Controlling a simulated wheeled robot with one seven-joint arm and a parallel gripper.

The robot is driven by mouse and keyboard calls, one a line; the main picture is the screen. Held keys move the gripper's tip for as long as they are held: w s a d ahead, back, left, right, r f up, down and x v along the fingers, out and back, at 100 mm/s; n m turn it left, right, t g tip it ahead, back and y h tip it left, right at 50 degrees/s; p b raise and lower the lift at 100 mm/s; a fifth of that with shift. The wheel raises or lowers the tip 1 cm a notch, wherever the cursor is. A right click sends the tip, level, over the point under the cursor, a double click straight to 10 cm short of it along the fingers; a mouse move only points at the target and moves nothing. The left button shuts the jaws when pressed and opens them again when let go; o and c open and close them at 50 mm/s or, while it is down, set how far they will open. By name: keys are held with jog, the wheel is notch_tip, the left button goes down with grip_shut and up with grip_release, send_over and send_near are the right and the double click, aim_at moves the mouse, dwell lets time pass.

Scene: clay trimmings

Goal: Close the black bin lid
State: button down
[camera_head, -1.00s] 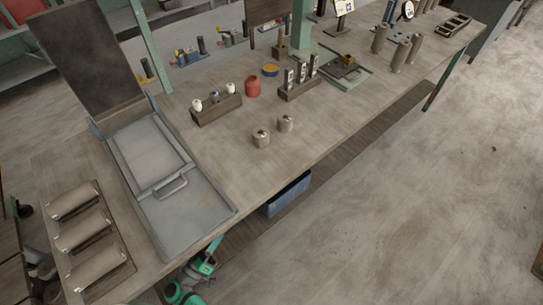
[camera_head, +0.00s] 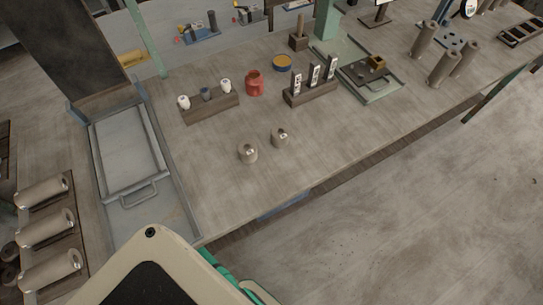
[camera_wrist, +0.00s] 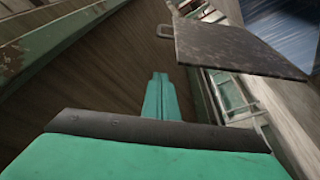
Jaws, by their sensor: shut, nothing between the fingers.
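My gripper (camera_wrist: 160,97) shows in the wrist view with its green fingers together and nothing between them. A dark, flat, speckled plate (camera_wrist: 235,48) with a small metal loop at its left corner lies ahead and to the right of the fingers, apart from them. It may be the black bin lid, but I cannot tell for sure. In the head view a dark upright panel (camera_head: 68,45) stands at the back end of a grey metal tray (camera_head: 172,215) with a handle. The fingers are hidden in the head view; my pale arm link covers the bottom.
Clay rolls (camera_head: 45,230) lie at the left. A blue container (camera_head: 284,205) is partly hidden under the bench edge. The floor at right is clear.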

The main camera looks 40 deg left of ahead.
jog(key=x, duration=1)
jog(key=shift+w+a, duration=0.1)
jog(key=shift+w+d+f, duration=0.35)
jog(key=shift+w+d, duration=0.05)
jog(key=shift+d, duration=0.15)
jog(key=shift+w+d+f, duration=0.35)
jog(key=shift+d, duration=0.2)
jog(key=shift+w+d+f, duration=0.15)
jog(key=shift+d+f, duration=0.25)
jog(key=shift+d, duration=0.1)
